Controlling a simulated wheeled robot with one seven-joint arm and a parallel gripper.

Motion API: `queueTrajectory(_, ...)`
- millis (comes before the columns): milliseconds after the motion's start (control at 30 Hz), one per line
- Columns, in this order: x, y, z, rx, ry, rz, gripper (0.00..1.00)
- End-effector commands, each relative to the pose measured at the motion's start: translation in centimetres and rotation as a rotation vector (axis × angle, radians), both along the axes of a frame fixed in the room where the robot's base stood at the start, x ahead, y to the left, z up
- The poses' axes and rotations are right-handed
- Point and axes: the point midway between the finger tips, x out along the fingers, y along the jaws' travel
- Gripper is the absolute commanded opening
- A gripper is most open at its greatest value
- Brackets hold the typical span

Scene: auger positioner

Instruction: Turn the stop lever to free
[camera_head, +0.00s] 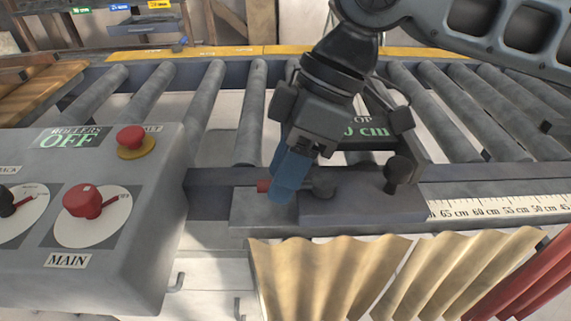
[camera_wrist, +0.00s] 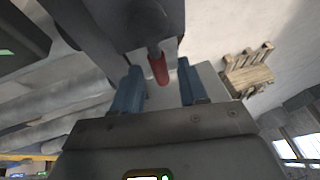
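The stop lever has a red tip (camera_head: 263,186) and a grey round hub (camera_head: 322,184). It sits on the dark grey stop block (camera_head: 370,208) on the front rail and points left in the head view. My gripper (camera_head: 285,185) is over the lever and hides its middle part. In the wrist view my gripper's blue fingers (camera_wrist: 159,66) are apart, with the red lever tip (camera_wrist: 158,69) between them and a gap on each side. A green-lit stop display (camera_head: 365,130) stands behind, partly hidden by my gripper. Any free or locked marking is not readable.
A grey control box (camera_head: 100,250) stands at left with a red button (camera_head: 131,138), a red MAIN knob (camera_head: 83,201) and an OFF rollers display. A black knob (camera_head: 396,174) rises right of the lever. A ruler (camera_head: 500,208) runs right; pleated bellows (camera_head: 330,275) hang below.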

Motion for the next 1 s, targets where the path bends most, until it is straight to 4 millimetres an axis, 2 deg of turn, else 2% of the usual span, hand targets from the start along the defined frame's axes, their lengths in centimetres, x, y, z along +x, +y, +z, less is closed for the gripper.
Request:
queueTrajectory(67,0.00,0.00,0.01,0.000,0.000,0.000,0.35)
queueTrajectory(433,0.01,-0.01,0.03,0.000,0.000,0.000,0.00)
queueTrajectory(1000,0.04,0.12,0.09,0.000,0.000,0.007,0.00)
